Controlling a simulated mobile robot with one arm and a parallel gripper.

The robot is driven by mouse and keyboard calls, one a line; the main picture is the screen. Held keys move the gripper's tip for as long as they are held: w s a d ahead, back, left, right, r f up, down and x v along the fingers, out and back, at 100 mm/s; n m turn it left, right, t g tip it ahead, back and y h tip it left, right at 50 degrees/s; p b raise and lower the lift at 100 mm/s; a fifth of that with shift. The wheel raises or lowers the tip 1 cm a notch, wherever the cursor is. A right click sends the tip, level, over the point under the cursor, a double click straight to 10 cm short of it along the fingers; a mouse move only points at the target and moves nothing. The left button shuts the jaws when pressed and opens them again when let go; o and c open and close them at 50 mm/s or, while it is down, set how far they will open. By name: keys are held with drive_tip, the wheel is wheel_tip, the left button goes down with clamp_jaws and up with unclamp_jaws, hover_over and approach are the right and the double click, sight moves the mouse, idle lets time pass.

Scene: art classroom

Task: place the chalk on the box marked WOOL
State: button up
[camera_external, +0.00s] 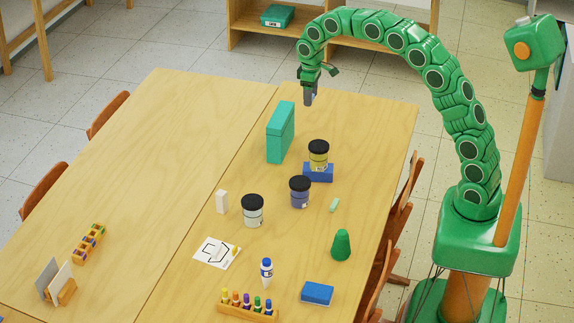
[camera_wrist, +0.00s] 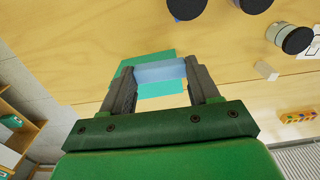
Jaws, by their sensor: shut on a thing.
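My gripper (camera_external: 309,97) is shut on a pale blue stick that looks like chalk (camera_wrist: 160,73). The stick lies across between the two fingers in the wrist view. The gripper hangs above the far end of the table, just behind a tall teal box (camera_external: 280,132). That box also shows beyond the held stick in the wrist view (camera_wrist: 160,90), partly hidden by it. A teal box with a white label (camera_external: 278,15) sits on the low shelf at the back; its lettering is too small to read.
Dark-lidded jars (camera_external: 300,192) stand on the wooden table (camera_external: 190,130), one on a blue block (camera_external: 318,173). A pale green stick (camera_external: 335,204), a green cone (camera_external: 341,245) and a white block (camera_external: 222,201) stand nearby. The table's far left is clear. Chairs line its sides.

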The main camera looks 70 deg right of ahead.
drive_tip(key=shift+s+d+r, duration=0.15)
drive_tip(key=shift+d+r, duration=0.45)
drive_tip(key=shift+d, duration=0.4)
drive_tip(key=w+d+f, duration=0.2)
drive_tip(key=w+f, duration=0.1)
drive_tip(key=w, duration=0.5)
hover_over(281, 114)
drive_tip(key=shift+s+a+f, duration=0.1)
drive_tip(key=shift+f, duration=1.45)
drive_tip(key=shift+s+f, duration=0.1)
drive_tip(key=shift+f, duration=1.45)
drive_tip(key=shift+w+f, duration=0.2)
drive_tip(key=shift+f, duration=0.1)
drive_tip(key=shift+w+f, duration=0.1)
drive_tip(key=shift+f, duration=1.4)
drive_tip(key=shift+f, duration=0.1)
